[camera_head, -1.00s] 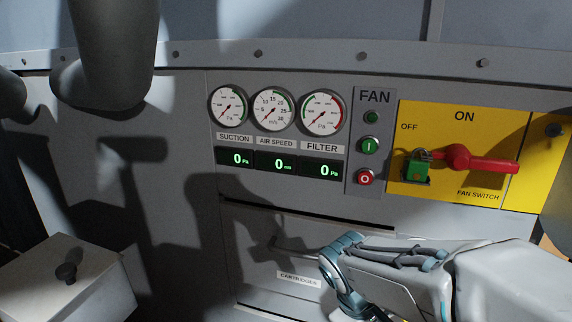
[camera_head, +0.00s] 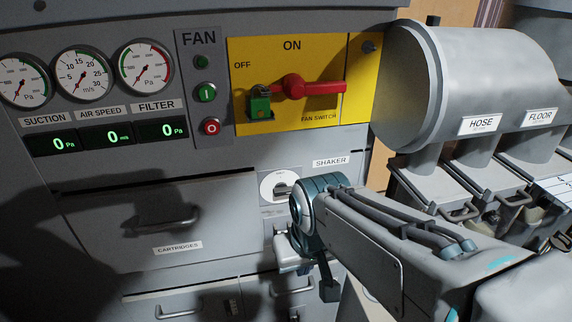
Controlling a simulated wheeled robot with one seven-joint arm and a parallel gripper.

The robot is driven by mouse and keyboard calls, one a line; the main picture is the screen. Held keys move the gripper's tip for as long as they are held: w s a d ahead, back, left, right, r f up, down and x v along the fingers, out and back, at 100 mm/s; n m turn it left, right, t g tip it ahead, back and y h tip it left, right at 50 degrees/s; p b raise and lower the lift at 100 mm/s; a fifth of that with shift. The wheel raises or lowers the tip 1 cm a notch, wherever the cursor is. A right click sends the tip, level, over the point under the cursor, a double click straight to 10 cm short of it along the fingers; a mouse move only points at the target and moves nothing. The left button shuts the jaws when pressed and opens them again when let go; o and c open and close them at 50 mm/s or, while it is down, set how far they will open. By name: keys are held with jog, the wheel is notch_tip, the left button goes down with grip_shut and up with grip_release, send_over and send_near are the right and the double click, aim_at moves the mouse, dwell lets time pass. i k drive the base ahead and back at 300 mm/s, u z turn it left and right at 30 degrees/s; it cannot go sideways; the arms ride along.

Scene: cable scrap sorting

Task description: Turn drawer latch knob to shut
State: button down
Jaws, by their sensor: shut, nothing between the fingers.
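The cartridges drawer (camera_head: 100,222) is closed flush in the grey cabinet, with a bar handle (camera_head: 165,218) across its front. To its right, under the shaker label, is a white round dial (camera_head: 270,183) with a dark knob (camera_head: 283,190); my wrist partly covers it. Small dark latch-like parts (camera_head: 232,307) show on the lower drawer fronts at the bottom edge; I cannot tell which part is the drawer latch knob or how it is turned. My gripper (camera_head: 329,290) points down in front of the lower cabinet, shut and empty, largely hidden by my wrist.
Above are the gauges (camera_head: 83,75), the fan buttons (camera_head: 207,93) and the yellow fan switch panel (camera_head: 300,120) with its red handle (camera_head: 318,88) and green padlock (camera_head: 260,104). A large grey duct (camera_head: 470,80) with hose and floor branches stands at the right.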

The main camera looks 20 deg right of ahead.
aim_at(280, 188)
jog(key=z, duration=0.2)
jog(key=k, duration=0.5)
jog(key=z, duration=1)
